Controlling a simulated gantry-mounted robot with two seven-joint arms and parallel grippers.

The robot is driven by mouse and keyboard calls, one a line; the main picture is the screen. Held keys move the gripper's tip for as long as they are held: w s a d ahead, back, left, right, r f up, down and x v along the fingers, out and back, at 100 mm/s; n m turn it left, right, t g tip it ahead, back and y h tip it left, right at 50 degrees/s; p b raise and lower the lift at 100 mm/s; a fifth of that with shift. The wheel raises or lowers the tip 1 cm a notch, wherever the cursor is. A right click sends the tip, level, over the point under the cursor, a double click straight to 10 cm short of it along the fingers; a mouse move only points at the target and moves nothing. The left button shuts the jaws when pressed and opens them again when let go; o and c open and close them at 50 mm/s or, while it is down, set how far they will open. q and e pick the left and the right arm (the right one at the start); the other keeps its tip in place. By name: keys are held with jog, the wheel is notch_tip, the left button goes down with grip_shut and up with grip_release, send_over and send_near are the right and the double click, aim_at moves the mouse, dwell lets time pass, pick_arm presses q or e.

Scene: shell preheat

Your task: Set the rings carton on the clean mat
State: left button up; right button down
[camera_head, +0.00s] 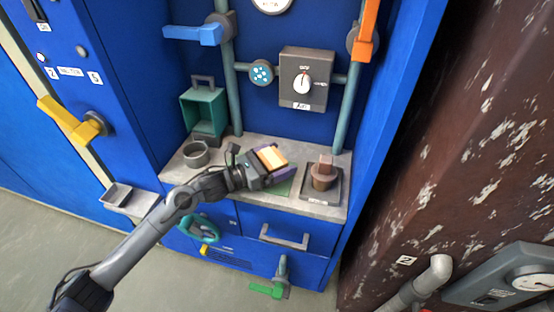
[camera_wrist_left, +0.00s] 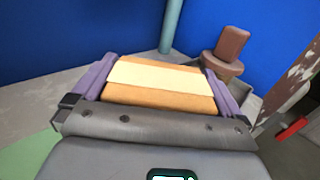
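The rings carton (camera_head: 270,158) is an orange box with a pale band; it also shows in the left wrist view (camera_wrist_left: 160,78). My left gripper (camera_head: 274,163) is shut on it, with a purple finger on each side; the fingers flank the carton in the left wrist view (camera_wrist_left: 158,85). The clean mat looks to be the green patch (camera_head: 282,188) on the counter, mostly hidden under my gripper; green also shows at the lower left of the wrist view (camera_wrist_left: 28,158). I cannot tell whether the carton touches the counter. My right gripper is out of view.
A brown stepped block (camera_head: 323,172) stands on a dark labelled tray (camera_head: 333,190) right of the carton. A grey round cup (camera_head: 195,154) and a teal open box (camera_head: 204,110) stand to the left. Pipes and a dial box (camera_head: 307,80) are behind.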

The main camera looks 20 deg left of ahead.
pick_arm(q)
jog(key=shift+r, duration=0.2)
jog(key=shift+s+a+p, duration=0.2)
jog(key=shift+p, duration=0.15)
jog(key=p+v, duration=0.3)
jog(key=v, duration=0.6)
jog(key=shift+s+a, duration=0.15)
jog(key=shift+s, duration=0.15)
jog(key=shift+p+v, duration=0.45)
jog(key=shift+v, duration=0.45)
